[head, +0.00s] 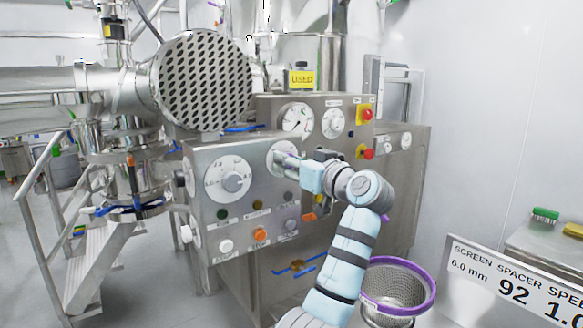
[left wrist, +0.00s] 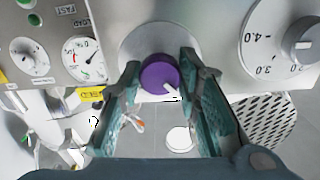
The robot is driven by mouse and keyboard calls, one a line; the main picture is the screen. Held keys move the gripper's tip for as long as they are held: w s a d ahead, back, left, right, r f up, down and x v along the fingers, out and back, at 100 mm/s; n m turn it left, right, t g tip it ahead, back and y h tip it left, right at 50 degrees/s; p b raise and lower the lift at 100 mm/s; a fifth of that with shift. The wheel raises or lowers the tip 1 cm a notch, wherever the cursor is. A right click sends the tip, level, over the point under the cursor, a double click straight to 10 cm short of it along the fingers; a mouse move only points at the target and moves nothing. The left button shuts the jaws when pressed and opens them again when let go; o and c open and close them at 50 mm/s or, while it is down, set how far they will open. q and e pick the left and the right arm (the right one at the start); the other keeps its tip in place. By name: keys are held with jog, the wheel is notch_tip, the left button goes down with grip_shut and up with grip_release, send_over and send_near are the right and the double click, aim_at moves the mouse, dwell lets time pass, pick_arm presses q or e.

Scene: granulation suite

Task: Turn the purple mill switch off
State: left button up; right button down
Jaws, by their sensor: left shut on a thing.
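The purple mill switch (left wrist: 160,74) is a round knob with a white pointer mark on a round pale plate (left wrist: 133,44). In the left wrist view its mark points to the lower right. My left gripper (left wrist: 160,66) has its two teal fingers on either side of the knob and is shut on it. In the head view my left gripper (head: 287,167) reaches the upper right of the steel control panel (head: 205,160) and hides most of the switch. My right gripper is not in view.
A large numbered dial (head: 235,182) is left of the switch in the head view. Below are several push buttons, including an orange one (head: 260,235). Red stop buttons (head: 367,114) are on the panel behind. A purple-rimmed sieve basket (head: 396,290) is at lower right.

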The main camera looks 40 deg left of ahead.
pick_arm(q)
jog(key=shift+n, duration=0.6)
jog(key=o, duration=1.1)
jog(key=shift+o, duration=0.2)
jog(key=v, duration=1.2)
